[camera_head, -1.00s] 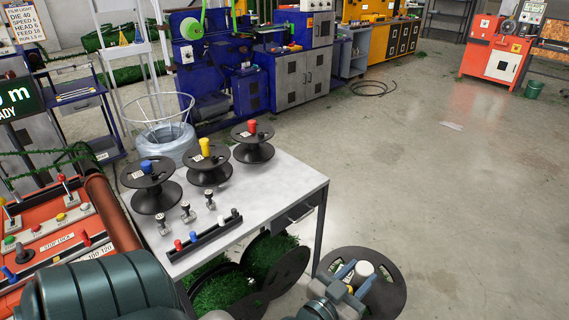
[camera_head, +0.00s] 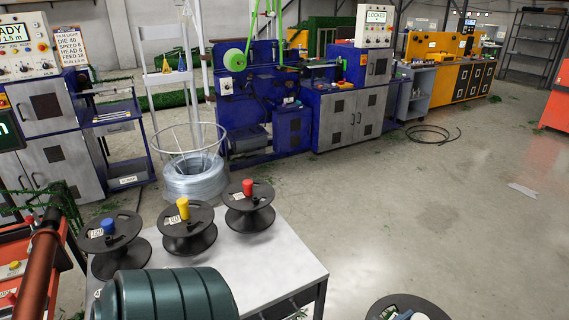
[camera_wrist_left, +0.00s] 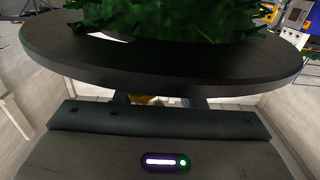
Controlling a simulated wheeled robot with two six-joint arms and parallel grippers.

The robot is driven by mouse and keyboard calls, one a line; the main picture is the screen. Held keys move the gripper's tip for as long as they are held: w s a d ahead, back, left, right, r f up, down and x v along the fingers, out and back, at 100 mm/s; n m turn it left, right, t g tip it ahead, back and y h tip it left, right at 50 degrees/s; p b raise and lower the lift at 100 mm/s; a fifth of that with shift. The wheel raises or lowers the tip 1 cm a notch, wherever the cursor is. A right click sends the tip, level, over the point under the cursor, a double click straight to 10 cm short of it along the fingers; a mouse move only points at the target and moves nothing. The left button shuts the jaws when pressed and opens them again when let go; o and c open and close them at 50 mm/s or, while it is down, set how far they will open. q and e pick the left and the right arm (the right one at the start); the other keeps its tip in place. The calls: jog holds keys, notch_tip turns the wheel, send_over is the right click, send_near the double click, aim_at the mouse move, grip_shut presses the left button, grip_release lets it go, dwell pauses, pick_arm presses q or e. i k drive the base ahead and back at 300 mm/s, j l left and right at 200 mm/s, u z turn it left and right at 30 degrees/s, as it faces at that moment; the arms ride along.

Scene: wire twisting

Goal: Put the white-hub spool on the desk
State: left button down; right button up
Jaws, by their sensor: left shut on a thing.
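The white-hub spool (camera_head: 432,304) is at the bottom edge of the head view, right of the desk (camera_head: 285,255). Only part of its black flange and a bit of its pale hub show. My left gripper (camera_head: 397,313) is at that hub, mostly cut off by the frame, and is shut on the spool. The left wrist view shows a wide dark flange (camera_wrist_left: 160,68) with green, bristly winding above it, close in front of the fingers (camera_wrist_left: 158,100). The spool is held apart from the desk top. My right gripper is not in view.
Black spools with blue (camera_head: 108,226), yellow (camera_head: 183,208) and red (camera_head: 247,187) hubs stand along the desk's far-left side. The desk's right part is bare. My dark green arm covers its near-left part. A wire basket (camera_head: 193,160) stands behind. Open floor lies right.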

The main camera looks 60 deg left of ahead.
aim_at(255, 268)
jog(key=i, duration=1.3)
jog(key=i+u, duration=0.2)
jog(key=u, duration=0.25)
jog(key=i+l+u, duration=0.1)
jog(key=u, duration=0.4)
jog(key=i+u, duration=0.1)
jog(key=u, duration=2)
